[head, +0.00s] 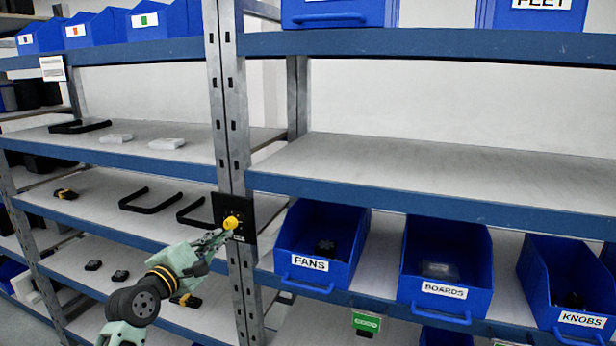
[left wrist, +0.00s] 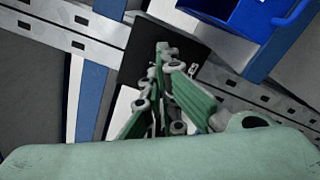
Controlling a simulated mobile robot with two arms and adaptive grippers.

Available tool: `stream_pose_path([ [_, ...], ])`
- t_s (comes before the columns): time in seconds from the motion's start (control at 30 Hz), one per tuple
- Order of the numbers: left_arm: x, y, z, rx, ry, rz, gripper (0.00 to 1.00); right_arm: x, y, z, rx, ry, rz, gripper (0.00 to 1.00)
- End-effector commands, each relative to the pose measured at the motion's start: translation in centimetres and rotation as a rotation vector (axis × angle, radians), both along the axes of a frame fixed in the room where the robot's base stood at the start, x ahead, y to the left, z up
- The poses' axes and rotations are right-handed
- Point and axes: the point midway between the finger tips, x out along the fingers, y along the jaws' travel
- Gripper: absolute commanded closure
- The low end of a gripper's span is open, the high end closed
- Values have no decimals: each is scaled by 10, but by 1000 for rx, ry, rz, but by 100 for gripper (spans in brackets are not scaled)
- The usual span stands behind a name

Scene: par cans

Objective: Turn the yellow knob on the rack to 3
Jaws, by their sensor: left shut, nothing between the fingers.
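The yellow knob (head: 231,222) sits on a small black panel (head: 246,208) fixed to the rack's middle upright. The panel's number marks are too small to read in the head view. My left gripper (head: 222,233) comes from the lower left, with its fingertips at the knob's lower left side; I cannot tell whether they touch it. In the left wrist view, the left gripper (left wrist: 166,48) shows its green fingers shut with nothing between them, in front of the black panel (left wrist: 190,35). The knob cannot be made out there. My right gripper is not in view.
Blue bins labelled FANS (head: 313,271), BOARDS (head: 413,286) and KNOBS (head: 541,302) stand right of the panel. Black handles (head: 150,203) lie on the shelf to its left. The grey upright (head: 232,130) and blue shelf edges (head: 420,204) border the space around the panel.

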Motion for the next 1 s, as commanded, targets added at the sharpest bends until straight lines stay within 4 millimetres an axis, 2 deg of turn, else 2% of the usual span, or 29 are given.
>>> stream_pose_path([
  [0.3, 35, -13, -4, -1, -1, 0, 100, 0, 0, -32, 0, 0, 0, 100],
  [0.6, 60, -22, -1, -3, 1, -1, 100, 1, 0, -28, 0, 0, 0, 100],
  [1.0, 63, -23, 3, -1, -7, 0, 100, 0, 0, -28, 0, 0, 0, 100],
])
